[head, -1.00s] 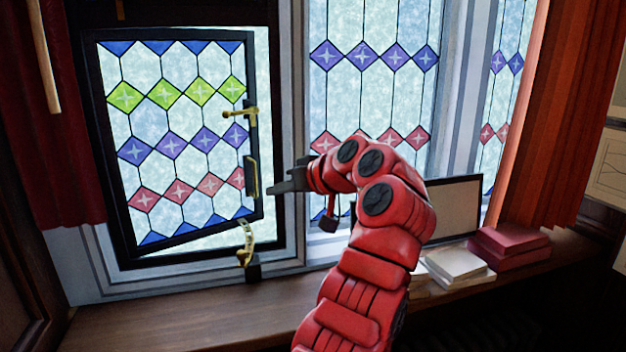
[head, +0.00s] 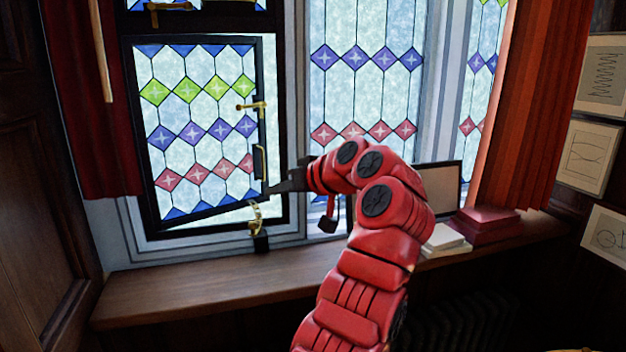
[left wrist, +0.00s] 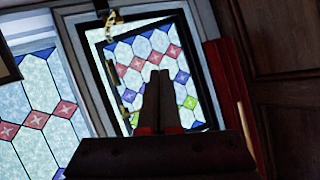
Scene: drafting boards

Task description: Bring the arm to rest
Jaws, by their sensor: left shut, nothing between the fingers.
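My left arm, red with black joints, rises from the bottom middle of the head view and bends left. Its dark gripper (head: 270,191) is shut and empty. The fingertips point left, just below the brass handle (head: 261,161) and by the lower right corner of the leaded casement (head: 212,130) in the picture; I cannot tell whether they touch. The casement's slanted lower edge suggests it stands ajar. In the left wrist view the shut fingers (left wrist: 159,100) overlap the casement pane (left wrist: 130,52). My right gripper is not in view.
A brass stay (head: 256,217) stands below the casement. The wooden sill (head: 190,288) is bare at left. White books (head: 444,240), red books (head: 485,226) and a framed panel (head: 440,185) stand at right. Red curtains hang either side (head: 105,130). Framed drawings (head: 588,157) hang at right.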

